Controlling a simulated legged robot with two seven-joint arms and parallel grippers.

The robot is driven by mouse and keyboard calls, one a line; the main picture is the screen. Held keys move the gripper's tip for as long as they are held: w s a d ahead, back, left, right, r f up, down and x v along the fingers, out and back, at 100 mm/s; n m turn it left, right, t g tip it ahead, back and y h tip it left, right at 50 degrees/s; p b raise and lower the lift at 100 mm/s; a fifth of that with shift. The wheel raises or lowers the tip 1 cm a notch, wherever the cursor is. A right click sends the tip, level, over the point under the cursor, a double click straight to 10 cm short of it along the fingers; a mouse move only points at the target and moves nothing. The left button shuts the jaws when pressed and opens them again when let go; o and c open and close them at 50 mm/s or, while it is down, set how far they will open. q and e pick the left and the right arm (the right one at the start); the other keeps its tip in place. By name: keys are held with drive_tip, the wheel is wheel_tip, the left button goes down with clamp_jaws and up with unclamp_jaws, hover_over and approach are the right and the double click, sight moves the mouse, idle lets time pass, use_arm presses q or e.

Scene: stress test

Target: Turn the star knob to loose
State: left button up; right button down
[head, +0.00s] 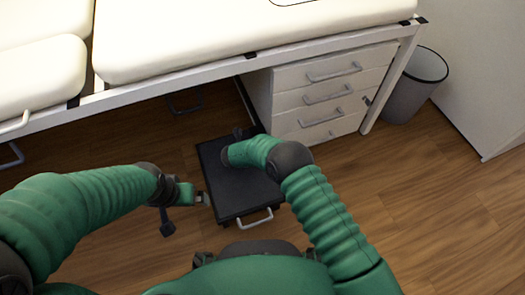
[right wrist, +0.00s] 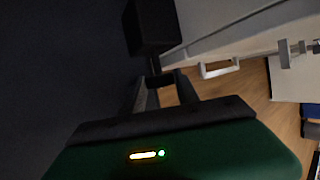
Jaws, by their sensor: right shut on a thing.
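In the right wrist view my right gripper (right wrist: 161,82) is shut on a small dark piece, which I take to be the star knob (right wrist: 155,70). Its lobes and any marking are too dark to make out, and the fingers cover part of it. A dark block (right wrist: 152,27) stands just beyond it. In the head view my right forearm reaches over the far edge of a low black platform (head: 243,190) and hides the right fingertips. My left gripper (head: 203,198) is beside the platform's left edge; its jaws are too small to judge.
A white drawer cabinet (head: 290,103) stands close behind the platform, under the cream-padded couch (head: 240,35). A grey bin (head: 412,90) is at the right. The platform has a pale handle (head: 254,219) at its near side. Wood floor is clear at the right.

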drive_tip(key=shift+a, duration=0.1)
drive_tip(key=c, duration=0.9)
unclamp_jaws()
drive_tip(key=shift+s, duration=0.1)
drive_tip(key=shift+a, duration=0.1)
